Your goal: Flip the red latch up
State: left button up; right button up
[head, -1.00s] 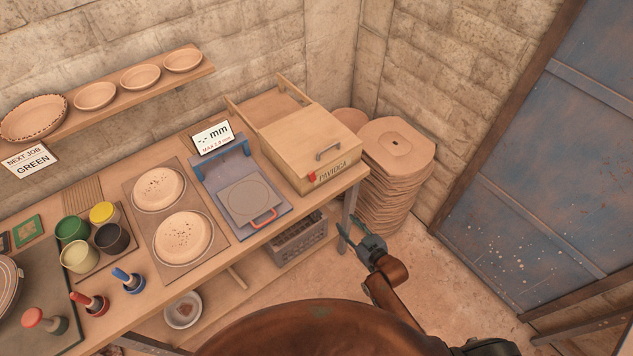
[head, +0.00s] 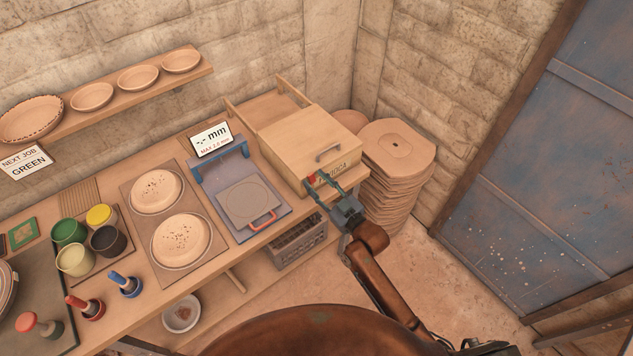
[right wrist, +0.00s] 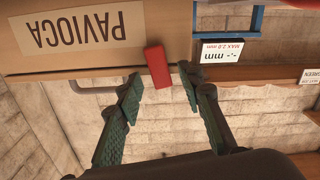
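The red latch (head: 311,179) is on the front of the wooden box (head: 304,160), left of its PAVIOCA label. In the right wrist view the red latch (right wrist: 157,67) shows as a small red block hanging at the box's edge, beside the label (right wrist: 71,29). My right gripper (head: 327,185) is open, with its fingers reaching toward the box front by the latch. In the right wrist view its fingertips (right wrist: 160,84) are spread, with the latch just beyond and between them; I cannot tell whether they touch it. My left gripper is not in view.
A blue-framed press with an orange handle (head: 262,222) stands left of the box. A stack of clay-coloured slabs (head: 397,165) stands right of it. The floor in front is clear.

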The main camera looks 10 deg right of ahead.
jog(key=shift+w+a, duration=0.1)
jog(key=shift+w, duration=0.05)
jog(key=shift+c, duration=0.2)
grip_shut()
